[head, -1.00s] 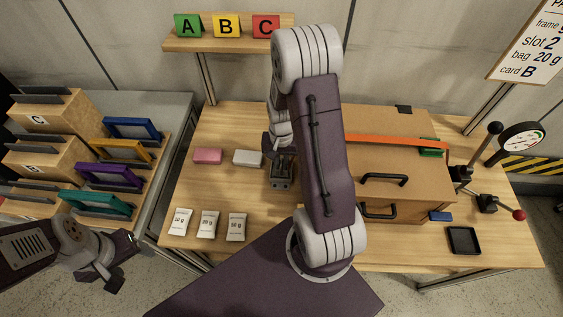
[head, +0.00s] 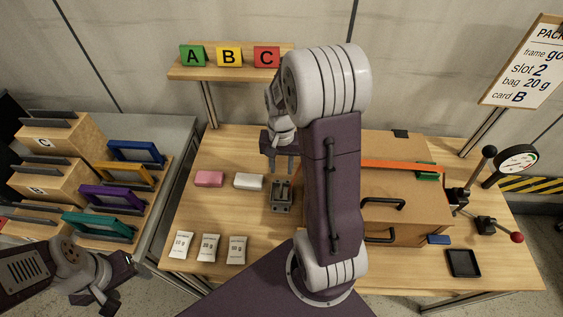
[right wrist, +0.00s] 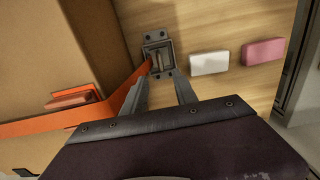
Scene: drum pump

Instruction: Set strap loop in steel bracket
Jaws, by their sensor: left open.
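The orange strap (head: 395,165) lies across the cardboard box (head: 425,212). In the right wrist view the strap (right wrist: 50,127) runs behind one finger to the steel bracket (right wrist: 158,52), and its end meets the bracket's near edge. I cannot tell whether the loop is seated inside. The bracket (head: 281,197) is fixed on the table left of the box. My right gripper (head: 279,166) is just behind the bracket in the head view; its fingers (right wrist: 160,92) are apart with nothing clamped between them. My left gripper (head: 118,285) is open and empty at the lower left.
A white block (head: 248,181) and a pink block (head: 209,179) lie left of the bracket. Several small bags (head: 208,247) lie nearer the front. Coloured frames (head: 110,197) stand at left. A lever (head: 488,170) and a gauge (head: 516,158) stand at right. My right arm hides part of the box.

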